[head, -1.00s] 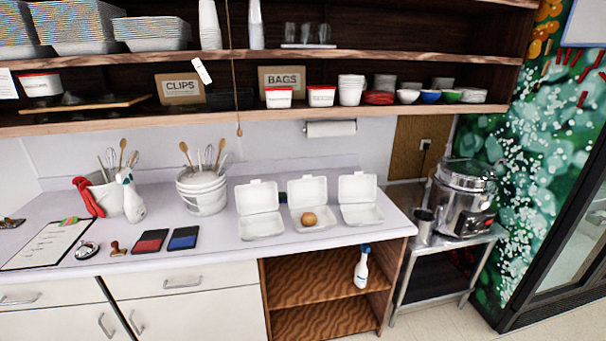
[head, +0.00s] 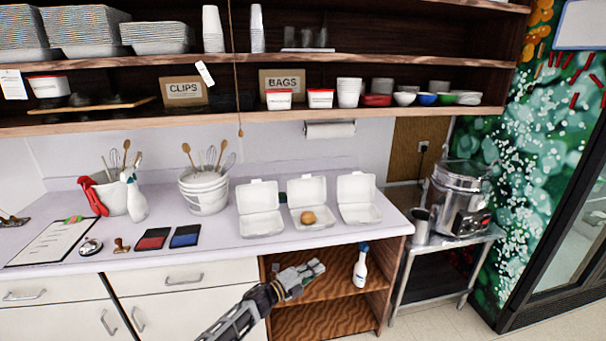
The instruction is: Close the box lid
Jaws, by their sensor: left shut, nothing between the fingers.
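Three white clamshell boxes stand open in a row on the counter, lids tilted up at the back. The left box (head: 262,227) and the right box (head: 361,213) look empty. The middle box (head: 312,223) holds a round brown item (head: 308,217), and its lid (head: 306,190) stands up behind it. My left gripper (head: 318,268) is shut and empty. It is in front of the counter's front edge, lower in the picture than the boxes and apart from them. My right gripper is not in view.
The pale counter (head: 225,232) is clear just left of the boxes. Ink pads (head: 185,236), a bell (head: 90,246) and a utensil bucket (head: 204,192) stand further left. A spray bottle (head: 361,266) stands on the open shelf below. A cooker (head: 460,200) is at right.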

